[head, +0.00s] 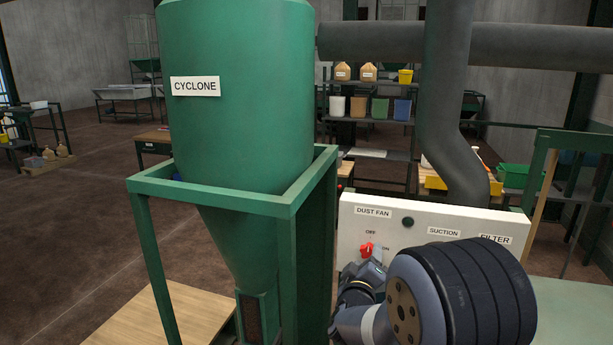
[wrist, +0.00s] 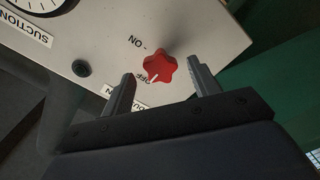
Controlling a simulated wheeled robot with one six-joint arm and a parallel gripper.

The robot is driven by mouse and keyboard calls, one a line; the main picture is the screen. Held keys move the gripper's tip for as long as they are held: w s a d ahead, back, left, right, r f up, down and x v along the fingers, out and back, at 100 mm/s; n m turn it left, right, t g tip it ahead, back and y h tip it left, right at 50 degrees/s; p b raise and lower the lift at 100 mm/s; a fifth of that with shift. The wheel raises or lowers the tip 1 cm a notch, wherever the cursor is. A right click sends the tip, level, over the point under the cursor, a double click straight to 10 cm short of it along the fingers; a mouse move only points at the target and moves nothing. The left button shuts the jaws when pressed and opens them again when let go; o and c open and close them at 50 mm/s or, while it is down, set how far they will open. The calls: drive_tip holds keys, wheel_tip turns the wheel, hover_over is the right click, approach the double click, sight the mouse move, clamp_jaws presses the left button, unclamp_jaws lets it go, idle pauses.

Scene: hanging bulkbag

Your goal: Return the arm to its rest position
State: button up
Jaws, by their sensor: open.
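My gripper (wrist: 160,92) is open in the wrist view, its two fingers apart on either side of a red knob (wrist: 160,68). The knob sits on a pale control panel (wrist: 200,25) and its white mark is beside the word OFF. I cannot tell whether the fingers touch the knob. My arm fills the lower right there and covers part of the panel (head: 410,220); the fingertips are hidden.
A green cyclone (head: 240,110) in a green frame (head: 215,200) stands just left of the panel. Grey ducts (head: 445,90) run above and behind it. Shelves with bins (head: 380,107) stand behind. Open brown floor (head: 70,240) lies at the left.

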drive_tip(key=shift+x, duration=1.25)
drive_tip(key=shift+s, duration=0.1)
